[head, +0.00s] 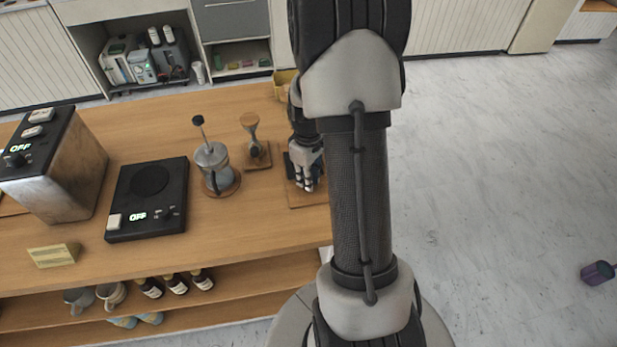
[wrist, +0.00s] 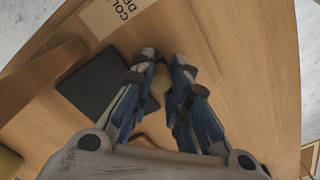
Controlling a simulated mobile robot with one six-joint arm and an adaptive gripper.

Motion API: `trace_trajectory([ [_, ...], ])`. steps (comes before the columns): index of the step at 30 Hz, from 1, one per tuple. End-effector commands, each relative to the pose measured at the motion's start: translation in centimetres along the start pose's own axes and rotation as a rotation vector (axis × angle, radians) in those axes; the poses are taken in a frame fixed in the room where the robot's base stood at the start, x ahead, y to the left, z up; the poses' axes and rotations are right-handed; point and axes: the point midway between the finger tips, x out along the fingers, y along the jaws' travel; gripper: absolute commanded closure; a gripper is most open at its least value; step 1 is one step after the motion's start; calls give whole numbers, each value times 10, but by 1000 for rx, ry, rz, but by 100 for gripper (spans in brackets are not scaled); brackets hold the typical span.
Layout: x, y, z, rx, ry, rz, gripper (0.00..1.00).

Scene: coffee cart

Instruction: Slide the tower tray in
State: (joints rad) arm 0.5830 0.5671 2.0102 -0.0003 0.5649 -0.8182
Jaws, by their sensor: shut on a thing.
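My gripper (head: 308,184) is low over the right part of the wooden counter. In the wrist view its two fingers (wrist: 160,80) are closed around a small tan knob (wrist: 159,77), which shows between the fingertips. A flat dark square plate (wrist: 93,84), which looks like part of the tower tray, lies beside the fingers at left. In the head view a light wooden base (head: 308,200) shows under my gripper. My arm and fingers hide much of the tower and tray, so I cannot tell how far in the tray sits.
A label card (wrist: 112,14) lies near the fingers. To the left on the counter stand a wooden-topped dripper stand (head: 257,158), a French press (head: 214,168), a black hot plate (head: 148,198) and a boxy machine (head: 75,165). Open floor lies right of the counter.

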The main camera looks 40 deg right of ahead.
Motion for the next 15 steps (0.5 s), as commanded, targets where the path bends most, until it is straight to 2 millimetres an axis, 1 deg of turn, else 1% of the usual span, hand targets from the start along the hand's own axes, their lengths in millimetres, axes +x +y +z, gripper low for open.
trace_trajectory([
  [1, 0, 0, 0, 0, 1, 1, 84],
  [11, 0, 0, 0, 0, 1, 1, 62],
  [15, 0, 0, 0, 0, 1, 1, 62],
])
